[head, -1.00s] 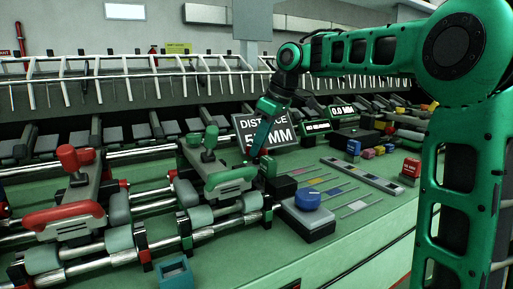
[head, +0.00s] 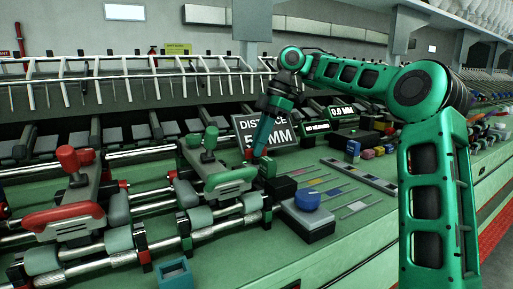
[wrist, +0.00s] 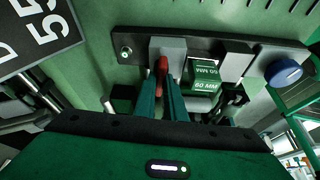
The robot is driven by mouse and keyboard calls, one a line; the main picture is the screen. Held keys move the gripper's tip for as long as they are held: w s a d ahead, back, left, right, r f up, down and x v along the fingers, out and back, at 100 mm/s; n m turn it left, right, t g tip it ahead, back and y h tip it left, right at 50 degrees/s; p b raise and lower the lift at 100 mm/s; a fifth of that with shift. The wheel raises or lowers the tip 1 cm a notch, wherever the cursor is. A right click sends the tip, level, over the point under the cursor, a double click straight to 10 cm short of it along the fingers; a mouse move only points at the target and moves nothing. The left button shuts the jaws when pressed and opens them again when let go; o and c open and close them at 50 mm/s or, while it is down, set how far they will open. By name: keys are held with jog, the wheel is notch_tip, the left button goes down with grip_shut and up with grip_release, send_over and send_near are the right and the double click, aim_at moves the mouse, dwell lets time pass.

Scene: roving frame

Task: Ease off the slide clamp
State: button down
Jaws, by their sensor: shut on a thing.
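In the wrist view, a small red lever (wrist: 162,65) stands at a grey block (wrist: 178,46) on a dark bar; it looks like the slide clamp's handle. My gripper (wrist: 164,82) has its two teal fingers shut on this red lever, one on each side. The fingers hide its lower part. Green blocks marked 60 MM (wrist: 204,77) sit just to the right. In the head view my gripper (head: 257,154) points down beside the green-handled carriage (head: 228,179), in front of the DISTANCE sign (head: 264,131).
A blue knob (head: 307,199) on a grey box stands right of my gripper; the wrist view shows it too (wrist: 283,72). A red-handled carriage (head: 64,217) sits on the rails at left. A teal open box (head: 175,273) lies in front. Green bench is clear at front right.

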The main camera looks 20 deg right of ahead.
jog(key=shift+d+n, duration=0.2)
jog(key=shift+n, duration=0.3)
jog(key=shift+g, duration=0.3)
jog(key=c, duration=1.8)
grip_release()
jog(key=shift+a, duration=0.1)
jog(key=shift+v, duration=5.4)
jog(key=shift+w+f, duration=0.1)
